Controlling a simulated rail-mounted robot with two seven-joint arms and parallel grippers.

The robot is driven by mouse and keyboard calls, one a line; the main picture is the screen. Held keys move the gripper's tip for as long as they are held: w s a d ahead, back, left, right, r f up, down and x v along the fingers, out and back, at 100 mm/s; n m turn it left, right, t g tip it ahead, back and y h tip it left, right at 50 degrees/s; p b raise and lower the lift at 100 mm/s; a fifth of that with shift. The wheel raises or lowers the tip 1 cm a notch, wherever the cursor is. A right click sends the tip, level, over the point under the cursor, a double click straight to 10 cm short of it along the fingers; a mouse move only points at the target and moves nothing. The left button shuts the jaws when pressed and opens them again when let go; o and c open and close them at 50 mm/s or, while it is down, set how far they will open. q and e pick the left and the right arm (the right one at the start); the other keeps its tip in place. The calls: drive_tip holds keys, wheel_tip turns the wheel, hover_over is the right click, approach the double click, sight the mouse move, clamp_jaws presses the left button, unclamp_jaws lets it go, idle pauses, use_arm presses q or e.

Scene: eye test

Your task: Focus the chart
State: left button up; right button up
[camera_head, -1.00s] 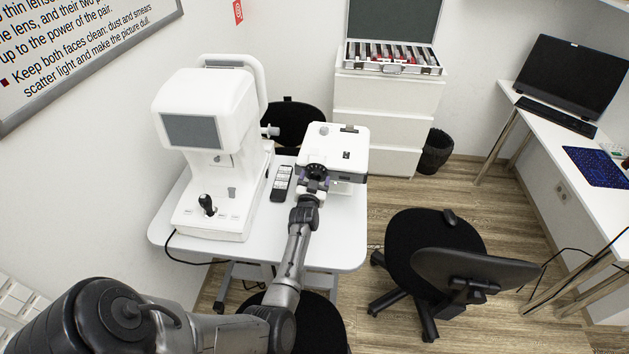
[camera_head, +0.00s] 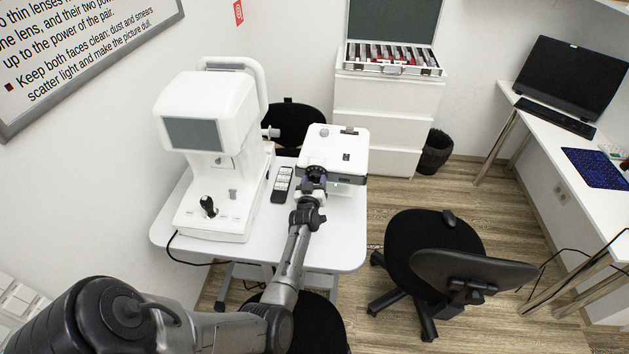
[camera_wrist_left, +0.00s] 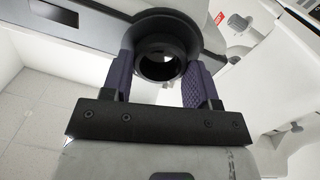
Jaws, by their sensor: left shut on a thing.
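A white chart projector box (camera_head: 345,147) sits on the right part of the white table (camera_head: 343,238). Its black lens ring (camera_head: 317,170) faces my left arm. My left gripper (camera_head: 314,182) is at the ring. In the left wrist view, its two purple ribbed fingers (camera_wrist_left: 160,82) lie on either side of the round black lens ring (camera_wrist_left: 190,30), shut on it. The chart's projected picture does not show in these views. My right gripper is out of view.
A white eye instrument (camera_head: 207,107) with a grey screen and a joystick stands left of the projector. A remote (camera_head: 282,184) lies between them. A black office chair (camera_head: 440,245) stands to the right. A drawer cabinet (camera_head: 385,112) with an open lens case stands behind.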

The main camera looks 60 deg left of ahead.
use_arm(q)
drive_tip(key=o, duration=0.9)
drive_tip(key=shift+o, duration=0.2)
drive_tip(key=shift+s+d+r+p, duration=0.15)
drive_tip(key=shift+s+d+p, duration=0.2)
drive_tip(key=shift+p, duration=0.2)
drive_tip(key=p+v, duration=0.7)
drive_tip(key=v, duration=0.6)
drive_tip(key=shift+p, duration=0.4)
drive_tip(key=shift+f, duration=0.2)
